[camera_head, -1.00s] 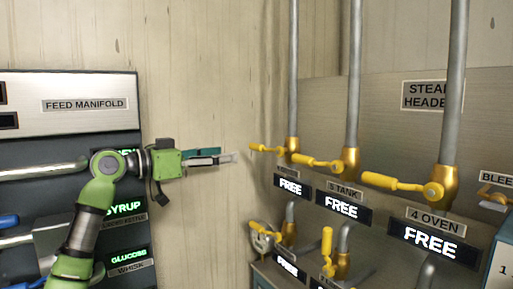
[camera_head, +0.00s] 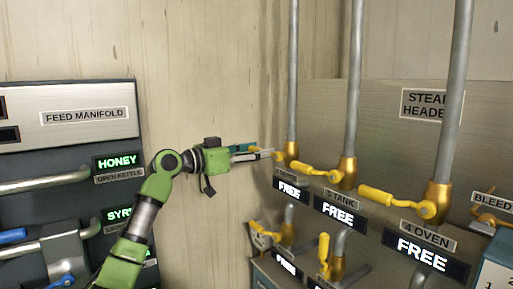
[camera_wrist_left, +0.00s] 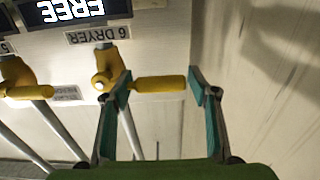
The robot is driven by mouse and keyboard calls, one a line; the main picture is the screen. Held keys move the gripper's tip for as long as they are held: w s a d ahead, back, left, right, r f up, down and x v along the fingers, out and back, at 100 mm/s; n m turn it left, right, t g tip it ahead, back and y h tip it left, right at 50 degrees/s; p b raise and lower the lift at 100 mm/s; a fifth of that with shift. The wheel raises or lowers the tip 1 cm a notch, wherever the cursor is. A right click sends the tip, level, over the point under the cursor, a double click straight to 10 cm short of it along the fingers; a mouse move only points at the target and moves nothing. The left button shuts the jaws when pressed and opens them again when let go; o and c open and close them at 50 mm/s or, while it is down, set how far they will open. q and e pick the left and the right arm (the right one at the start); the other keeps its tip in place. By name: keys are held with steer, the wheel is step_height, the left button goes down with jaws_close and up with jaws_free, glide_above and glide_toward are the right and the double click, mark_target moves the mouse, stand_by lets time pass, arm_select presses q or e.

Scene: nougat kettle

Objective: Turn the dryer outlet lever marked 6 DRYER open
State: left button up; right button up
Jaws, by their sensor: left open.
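The 6 DRYER lever is a yellow handle (camera_wrist_left: 158,84) on a brass valve body, under an upside-down 6 DRYER label (camera_wrist_left: 98,35) in the left wrist view. The lever sticks out sideways from its valve. My left gripper (camera_wrist_left: 160,85) is open, with one finger on each side of the handle; I cannot tell whether either touches it. In the head view the left gripper (camera_head: 272,154) reaches the farthest upper valve (camera_head: 291,152) and partly hides its lever. My right gripper is not in view.
The neighbouring 5 TANK lever (camera_head: 318,170) and 4 OVEN lever (camera_head: 397,203) lie close to the right, each above a FREE display. Lower valves (camera_head: 265,233) stand below. The feed manifold panel (camera_head: 70,136) is at the left. Bare wall lies between.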

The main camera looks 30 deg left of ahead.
arm_select(q)
jaws_close()
